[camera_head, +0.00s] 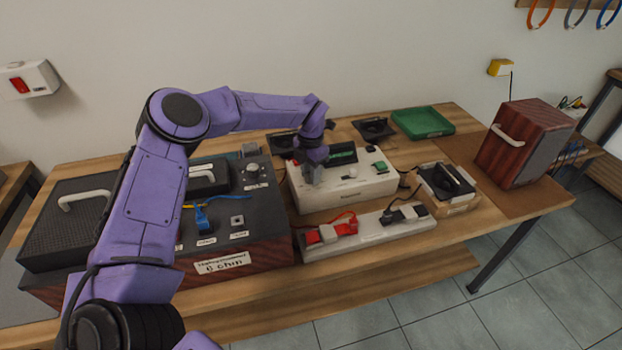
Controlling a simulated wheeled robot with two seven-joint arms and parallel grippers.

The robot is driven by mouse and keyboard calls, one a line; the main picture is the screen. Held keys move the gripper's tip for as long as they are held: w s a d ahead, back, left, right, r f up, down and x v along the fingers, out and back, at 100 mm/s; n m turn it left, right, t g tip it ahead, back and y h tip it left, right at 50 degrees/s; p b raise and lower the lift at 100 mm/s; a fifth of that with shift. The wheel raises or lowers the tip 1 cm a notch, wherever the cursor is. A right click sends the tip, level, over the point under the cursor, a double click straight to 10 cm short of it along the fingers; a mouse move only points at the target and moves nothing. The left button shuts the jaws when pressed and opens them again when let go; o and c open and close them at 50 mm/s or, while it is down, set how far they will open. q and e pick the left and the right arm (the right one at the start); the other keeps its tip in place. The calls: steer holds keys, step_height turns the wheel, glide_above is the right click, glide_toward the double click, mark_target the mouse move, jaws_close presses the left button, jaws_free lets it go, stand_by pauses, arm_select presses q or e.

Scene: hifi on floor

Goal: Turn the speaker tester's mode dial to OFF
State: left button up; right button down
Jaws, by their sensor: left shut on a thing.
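The speaker tester appears to be the white box (345,191) in the middle of the table, with a dark green display (342,156) and a green button (379,166) on top. My left gripper (313,175) points down onto the left part of the tester's top. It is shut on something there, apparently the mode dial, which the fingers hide. The dial's pointer and the OFF mark cannot be read. My right gripper is not in view.
A dark amplifier-like box (240,244) with a knob stands left of the tester. A power strip (372,230) with red and black plugs lies in front. A green tray (422,122) is behind, and a wooden speaker (523,143) stands at right.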

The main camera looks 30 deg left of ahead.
arm_select(q)
steer(key=n+b, duration=0.4)
steer(key=n, duration=0.2)
steer(key=shift+w+a+n, duration=0.1)
steer(key=shift+w+n, duration=0.05)
steer(key=shift+n, duration=0.15)
steer(key=shift+r+n+b, duration=0.15)
steer(key=shift+n+b, duration=1.45)
steer(key=shift+n, duration=0.3)
steer(key=shift+r+n, duration=0.1)
steer(key=shift+n, duration=0.2)
steer(key=o, duration=0.9)
steer(key=shift+o, duration=0.7)
step_height(320, 180, up, 10)
steer(key=shift+r, duration=0.2)
